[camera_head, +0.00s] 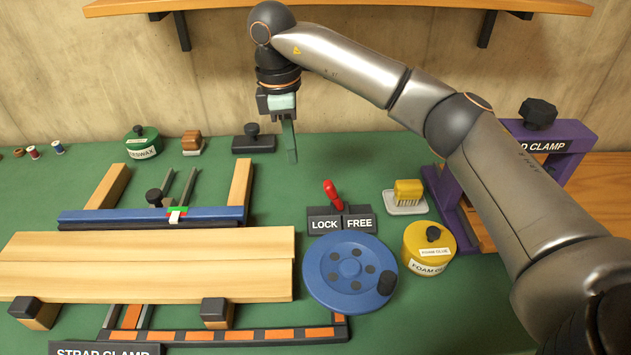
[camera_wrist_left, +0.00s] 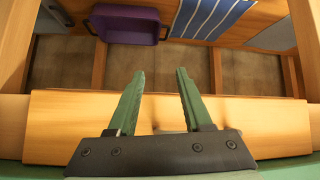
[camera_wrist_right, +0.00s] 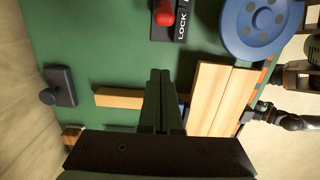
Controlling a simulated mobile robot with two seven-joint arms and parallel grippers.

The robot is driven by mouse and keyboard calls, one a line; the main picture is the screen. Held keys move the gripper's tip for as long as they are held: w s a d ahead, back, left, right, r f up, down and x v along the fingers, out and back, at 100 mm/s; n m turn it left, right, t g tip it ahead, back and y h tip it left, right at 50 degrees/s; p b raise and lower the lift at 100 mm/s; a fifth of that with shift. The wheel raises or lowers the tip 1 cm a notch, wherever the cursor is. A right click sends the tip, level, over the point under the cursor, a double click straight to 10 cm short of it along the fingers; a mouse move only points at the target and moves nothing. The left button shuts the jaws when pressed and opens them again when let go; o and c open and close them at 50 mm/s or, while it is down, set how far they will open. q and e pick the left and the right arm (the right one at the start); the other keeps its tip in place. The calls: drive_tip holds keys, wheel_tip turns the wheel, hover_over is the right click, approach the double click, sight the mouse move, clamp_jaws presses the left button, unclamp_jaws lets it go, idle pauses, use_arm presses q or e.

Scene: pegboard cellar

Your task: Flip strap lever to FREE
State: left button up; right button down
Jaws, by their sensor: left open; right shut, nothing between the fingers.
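The red strap lever (camera_head: 333,194) stands on a dark base between the LOCK label (camera_head: 324,224) and the FREE label (camera_head: 359,222), its top leaning left toward LOCK. In the right wrist view the red lever (camera_wrist_right: 165,14) is at the top edge, beyond my fingertips. My right gripper (camera_head: 291,160) is shut and empty, pointing down above the bench, to the left of and behind the lever, apart from it. Its closed fingers show in the right wrist view (camera_wrist_right: 160,73). My left gripper (camera_wrist_left: 160,73) is open and empty over a wooden edge; it is outside the head view.
A blue crank wheel (camera_head: 350,268) lies in front of the lever. A yellow glue tin (camera_head: 428,247) and a yellow brush (camera_head: 408,192) are to the right. Wooden boards (camera_head: 140,265) lie clamped at left. A black-knobbed block (camera_head: 254,142) stands behind. Green bench behind the lever is clear.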

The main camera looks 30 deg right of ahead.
sight(334, 196)
drive_tip(key=f, duration=0.9)
drive_tip(key=shift+s+d+f+b, duration=0.2)
drive_tip(key=shift+d+f+b, duration=0.05)
drive_tip(key=shift+d+b, duration=0.1)
drive_tip(key=shift+s+d+f, duration=0.1)
drive_tip(key=shift+d, duration=0.25)
drive_tip(key=shift+s+d+r+p, duration=0.15)
drive_tip(key=shift+s+d+r, duration=0.2)
drive_tip(key=shift+d, duration=0.3)
drive_tip(key=shift+s+d+r+p, duration=0.15)
drive_tip(key=shift+s+d+r, duration=0.2)
drive_tip(key=shift+d, duration=0.3)
